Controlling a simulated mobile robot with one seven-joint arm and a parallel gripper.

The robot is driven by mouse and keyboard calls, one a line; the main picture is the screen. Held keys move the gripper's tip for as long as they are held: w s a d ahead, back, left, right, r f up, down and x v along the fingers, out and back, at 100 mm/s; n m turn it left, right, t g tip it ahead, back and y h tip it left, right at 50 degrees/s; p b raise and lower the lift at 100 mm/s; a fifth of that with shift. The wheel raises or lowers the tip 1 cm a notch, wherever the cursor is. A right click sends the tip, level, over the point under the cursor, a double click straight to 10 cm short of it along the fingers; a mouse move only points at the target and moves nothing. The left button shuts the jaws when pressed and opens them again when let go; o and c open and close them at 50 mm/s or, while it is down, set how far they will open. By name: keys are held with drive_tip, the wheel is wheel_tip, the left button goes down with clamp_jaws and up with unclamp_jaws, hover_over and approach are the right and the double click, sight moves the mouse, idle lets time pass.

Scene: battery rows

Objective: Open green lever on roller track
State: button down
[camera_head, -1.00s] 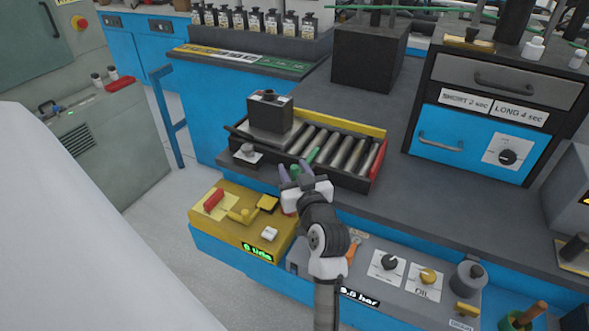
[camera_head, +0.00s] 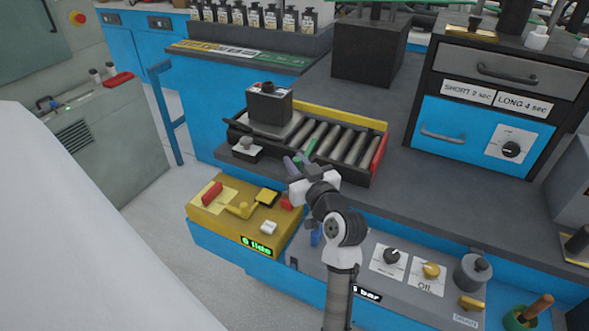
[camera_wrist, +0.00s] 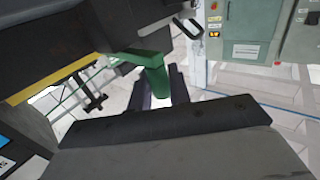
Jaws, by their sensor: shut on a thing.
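The green lever (camera_head: 310,147) stands at the front edge of the roller track (camera_head: 372,178), near the middle of the counter. My gripper (camera_head: 297,162) reaches it from the front, with its dark purple fingers around the lever's lower end. In the wrist view the lever (camera_wrist: 154,76) hangs between the two fingertips (camera_wrist: 160,88), and the gripper is shut on it. The exact contact is partly hidden by the fingers in the head view.
A dark battery (camera_head: 268,104) sits at the left end of the track. A yellow box (camera_head: 215,212) with a red switch and a "6 uds" display is at lower left. A grey knob panel (camera_head: 385,282) lies below. Bare counter (camera_head: 440,185) is free to the right.

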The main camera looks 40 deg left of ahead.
drive_tip(key=shift+w+d+n+g+y+b, duration=0.15)
drive_tip(key=shift+d+n+g+y+b, duration=0.15)
drive_tip(key=shift+n+g+b, duration=0.4)
drive_tip(key=shift+w+d+n+g+y+b, duration=0.2)
drive_tip(key=shift+n+g+b, duration=0.25)
drive_tip(key=shift+g+b, duration=0.4)
drive_tip(key=shift+w+d+n+g+y+b, duration=0.2)
drive_tip(key=shift+d+n+g+b, duration=0.25)
drive_tip(key=shift+g, duration=0.5)
drive_tip(key=shift+a, duration=0.1)
drive_tip(key=c, duration=1.3)
unclamp_jaws()
drive_tip(key=shift+s, duration=0.1)
drive_tip(key=shift+c, duration=0.2)
drive_tip(key=s+d+b, duration=0.2)
drive_tip(key=d+b, duration=0.1)
drive_tip(key=d, duration=1)
drive_tip(key=shift+d, duration=0.35)
